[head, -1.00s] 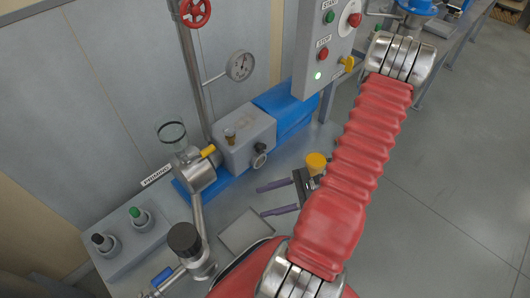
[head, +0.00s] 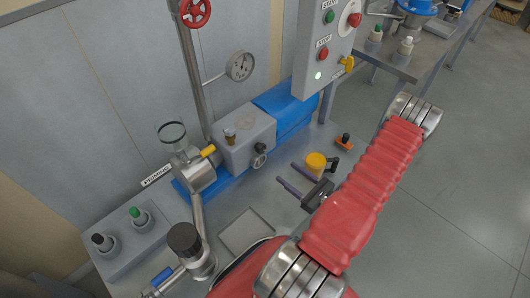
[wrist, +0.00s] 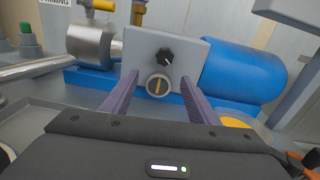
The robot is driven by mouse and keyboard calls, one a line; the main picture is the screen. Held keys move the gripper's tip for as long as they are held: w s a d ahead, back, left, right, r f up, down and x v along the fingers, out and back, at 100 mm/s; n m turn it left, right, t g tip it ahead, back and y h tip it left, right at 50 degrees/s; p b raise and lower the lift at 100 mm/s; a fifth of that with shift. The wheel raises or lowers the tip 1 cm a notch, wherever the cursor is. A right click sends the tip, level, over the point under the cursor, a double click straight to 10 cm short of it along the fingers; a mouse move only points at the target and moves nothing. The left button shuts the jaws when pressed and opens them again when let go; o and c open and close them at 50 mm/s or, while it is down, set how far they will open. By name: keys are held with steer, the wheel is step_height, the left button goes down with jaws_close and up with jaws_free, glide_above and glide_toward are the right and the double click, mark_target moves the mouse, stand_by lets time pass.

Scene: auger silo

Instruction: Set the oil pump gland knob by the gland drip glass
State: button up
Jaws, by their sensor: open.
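The oil pump's grey box (head: 247,138) stands on the bench in front of a blue motor. Just below is the round gland drip glass (wrist: 157,86), with a pale rim and an upright amber streak. In the head view the knob (head: 261,147) and glass (head: 259,161) are small. My gripper (head: 286,173) is open and empty, its purple fingers pointing at the box. In the wrist view the fingers flank the glass and lie below the knob, apparently short of both.
A yellow-lidded pot (head: 316,161) stands close beside my gripper, on its right. An orange-based black item (head: 345,141) is farther right. The control box (head: 325,50) overhangs the bench at the upper right.

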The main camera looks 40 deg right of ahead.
mark_target(263, 150)
steer(key=shift+d+r+h, duration=0.3)
steer(key=shift+d+r, duration=0.05)
steer(key=shift+w, duration=0.1)
steer(key=shift+w+a, duration=0.15)
steer(key=shift+w, duration=3.3)
steer(key=shift+w+a, duration=0.1)
steer(key=shift+w, duration=3.3)
steer(key=shift+c, duration=0.5)
steer(key=c, duration=0.9)
steer(key=shift+c, duration=0.2)
